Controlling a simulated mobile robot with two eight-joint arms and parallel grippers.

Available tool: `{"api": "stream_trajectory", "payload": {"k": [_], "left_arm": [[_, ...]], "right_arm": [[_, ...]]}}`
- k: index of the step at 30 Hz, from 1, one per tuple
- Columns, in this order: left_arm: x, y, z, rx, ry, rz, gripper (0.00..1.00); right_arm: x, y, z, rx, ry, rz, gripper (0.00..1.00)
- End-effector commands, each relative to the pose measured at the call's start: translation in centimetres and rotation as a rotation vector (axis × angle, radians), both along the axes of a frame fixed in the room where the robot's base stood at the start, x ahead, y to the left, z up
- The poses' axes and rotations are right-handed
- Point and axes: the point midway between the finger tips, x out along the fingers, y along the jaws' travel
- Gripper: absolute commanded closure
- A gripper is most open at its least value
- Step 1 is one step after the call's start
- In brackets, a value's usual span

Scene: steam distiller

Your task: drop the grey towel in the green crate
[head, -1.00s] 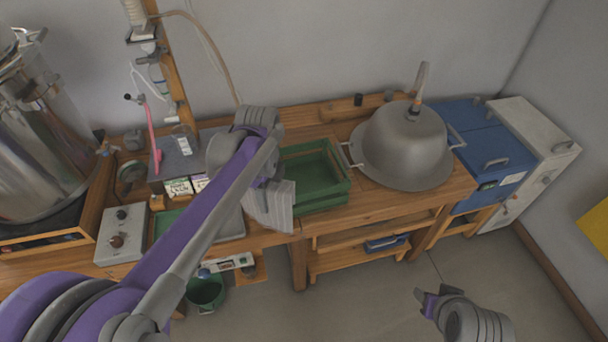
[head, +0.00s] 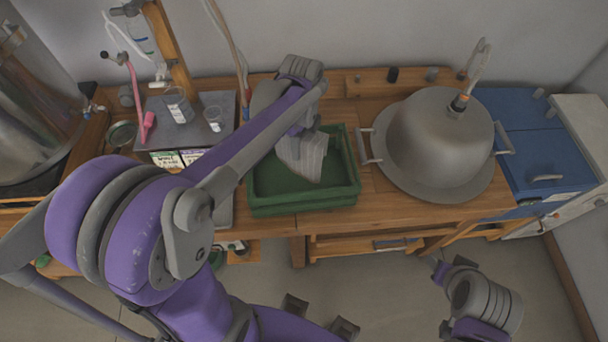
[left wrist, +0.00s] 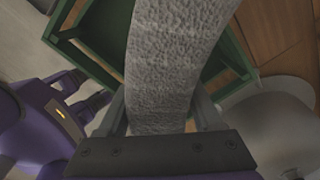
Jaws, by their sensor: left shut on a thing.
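The grey towel (head: 302,158) hangs from my left gripper (head: 297,135) over the green crate (head: 305,202). In the left wrist view the towel (left wrist: 172,60) passes between the fingers of my left gripper (left wrist: 160,118), which is shut on it. The crate's rim (left wrist: 75,45) shows behind the towel in that view. The towel's lower end appears within the crate's outline; I cannot tell whether it touches the floor of the crate. Part of my right arm shows low at the right in the head view; its jaws cannot be made out.
The crate stands on a wooden bench (head: 420,212). A large grey domed lid (head: 438,140) is close on its right, with a blue cabinet (head: 535,150) beyond.

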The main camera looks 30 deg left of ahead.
Motion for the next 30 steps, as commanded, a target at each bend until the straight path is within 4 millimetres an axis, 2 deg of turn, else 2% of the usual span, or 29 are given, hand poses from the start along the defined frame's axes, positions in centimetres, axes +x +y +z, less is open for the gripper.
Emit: {"api": "stream_trajectory", "payload": {"k": [12, 23, 24, 29, 30], "left_arm": [[0.1, 0.0, -4.6, 0.000, 0.000, 0.000, 0.93], [0.2, 0.0, -5.1, 0.000, -0.002, 0.000, 0.93], [0.2, 0.0, -5.1, 0.000, -0.002, 0.000, 0.29], [0.2, 0.0, -5.1, 0.000, -0.002, 0.000, 0.01], [0.2, 0.0, -5.1, 0.000, -0.002, 0.000, 0.00]], "right_arm": [[-1.1, 0.0, -3.4, 0.000, 0.021, 0.000, 0.50], [-1.1, 0.0, -3.7, 0.000, 0.023, 0.000, 0.50], [-1.1, 0.0, -3.7, 0.000, 0.023, 0.000, 0.50], [-1.1, 0.0, -3.7, 0.000, 0.023, 0.000, 0.50], [-1.1, 0.0, -3.7, 0.000, 0.023, 0.000, 0.50]]}}
